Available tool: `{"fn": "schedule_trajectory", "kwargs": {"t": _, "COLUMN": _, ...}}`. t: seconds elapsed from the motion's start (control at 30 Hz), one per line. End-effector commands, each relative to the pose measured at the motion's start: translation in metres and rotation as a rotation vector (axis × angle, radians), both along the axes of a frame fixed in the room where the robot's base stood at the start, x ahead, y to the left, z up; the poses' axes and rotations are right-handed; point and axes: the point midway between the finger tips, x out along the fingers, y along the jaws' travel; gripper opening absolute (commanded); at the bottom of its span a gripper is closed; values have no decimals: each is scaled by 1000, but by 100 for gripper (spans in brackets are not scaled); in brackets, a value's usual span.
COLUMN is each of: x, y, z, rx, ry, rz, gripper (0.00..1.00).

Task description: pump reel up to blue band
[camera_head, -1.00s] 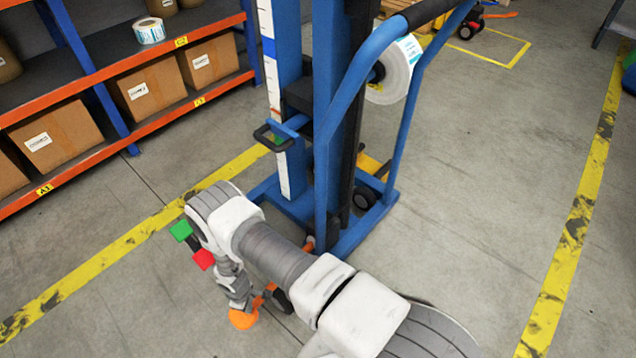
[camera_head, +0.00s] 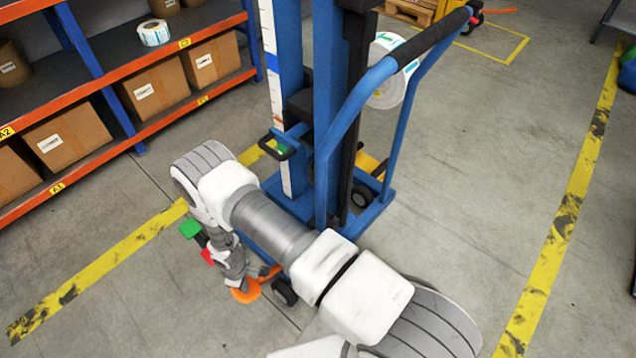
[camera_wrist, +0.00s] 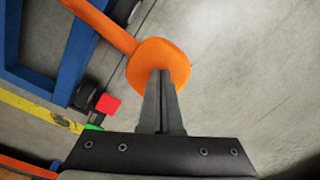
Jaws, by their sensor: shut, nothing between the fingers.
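The blue lift trolley (camera_head: 300,207) stands upright in the head view. Its white label reel (camera_head: 392,84) is partly hidden behind the push handle. A white scale on the mast carries a blue band (camera_head: 269,47) high up. An orange round-ended pedal (camera_head: 246,292) sticks out low from the trolley; it fills the upper middle of the wrist view (camera_wrist: 160,52). My gripper (camera_wrist: 161,74) is shut and empty, its fingertips over the pedal's round pad. I cannot tell whether they touch it.
A green block (camera_head: 190,228) and a red block (camera_head: 207,256) show beside my wrist. A shelf with cartons (camera_head: 67,137) stands at the left.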

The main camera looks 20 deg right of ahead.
Motion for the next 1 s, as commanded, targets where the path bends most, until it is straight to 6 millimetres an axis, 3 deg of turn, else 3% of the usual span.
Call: {"fn": "schedule_trajectory", "kwargs": {"t": 1.0, "x": -2, "y": -9, "z": -151, "rx": -14, "ry": 9, "rz": -4, "gripper": 0}}
